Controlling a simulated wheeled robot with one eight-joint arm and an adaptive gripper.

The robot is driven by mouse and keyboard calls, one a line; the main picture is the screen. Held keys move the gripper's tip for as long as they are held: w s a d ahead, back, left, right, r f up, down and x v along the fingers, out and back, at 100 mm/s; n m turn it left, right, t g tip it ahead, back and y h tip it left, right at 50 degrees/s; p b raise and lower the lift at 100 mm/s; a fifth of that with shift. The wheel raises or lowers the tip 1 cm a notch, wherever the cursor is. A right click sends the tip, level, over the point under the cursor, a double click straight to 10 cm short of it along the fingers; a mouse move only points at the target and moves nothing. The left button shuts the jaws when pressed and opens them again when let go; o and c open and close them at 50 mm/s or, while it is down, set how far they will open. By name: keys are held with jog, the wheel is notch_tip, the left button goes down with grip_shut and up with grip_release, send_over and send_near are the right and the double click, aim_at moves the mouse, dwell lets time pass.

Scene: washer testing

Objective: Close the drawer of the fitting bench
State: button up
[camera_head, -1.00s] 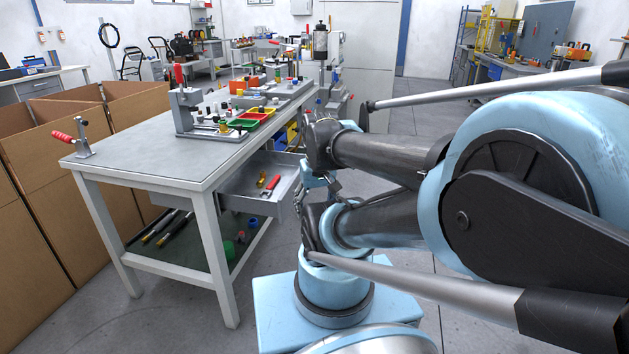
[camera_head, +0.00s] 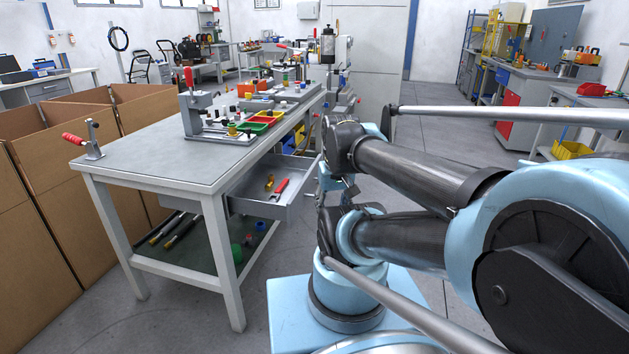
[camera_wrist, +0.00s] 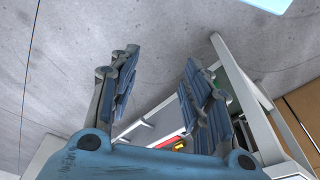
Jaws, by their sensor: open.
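The fitting bench (camera_head: 160,157) is a grey-topped table with white legs. Its grey drawer (camera_head: 250,203) stands pulled out at the bench's right end, with a red-handled tool (camera_head: 281,187) and a yellow-handled one inside. My gripper's two blue ribbed fingers (camera_wrist: 165,80) are apart, with nothing between them, in the wrist view. The drawer's edge (camera_wrist: 145,127) shows past the fingers there, with red and yellow tools near the right finger. Whether the gripper touches the drawer cannot be told. In the head view, my arm hides most of the gripper, just right of the drawer.
Brown cartons (camera_head: 45,200) stand along the bench's left side. A red-handled clamp (camera_head: 92,145) and small colored trays (camera_head: 262,121) sit on the bench top. The lower shelf (camera_head: 190,250) holds tools. The floor behind my arm on the right looks clear.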

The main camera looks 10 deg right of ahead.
jog(key=shift+w+r+m, duration=0.7)
jog(key=shift+w+r, duration=0.2)
jog(key=shift+w, duration=0.2)
grip_shut()
jog(key=w+d+r+m+y, duration=0.1)
jog(key=w+r+m, duration=0.2)
jog(key=w+m, duration=0.35)
jog(key=w+d+r+m+y, duration=0.15)
jog(key=w+r+m, duration=0.25)
jog(key=w, duration=0.6)
jog(key=w+d+f+m+y, duration=0.1)
jog(key=w+d+f+m, duration=0.1)
jog(key=w+d+m, duration=0.6)
jog(key=w+d+f+m+y, duration=0.1)
jog(key=w+d+f+m, duration=0.25)
jog(key=w, duration=0.85)
jog(key=w+a+f, duration=0.3)
jog(key=a+f, duration=0.3)
jog(key=f, duration=0.2)
jog(key=shift+w+a+f, duration=0.15)
jog(key=shift+w+f, duration=0.1)
jog(key=shift+w, duration=0.05)
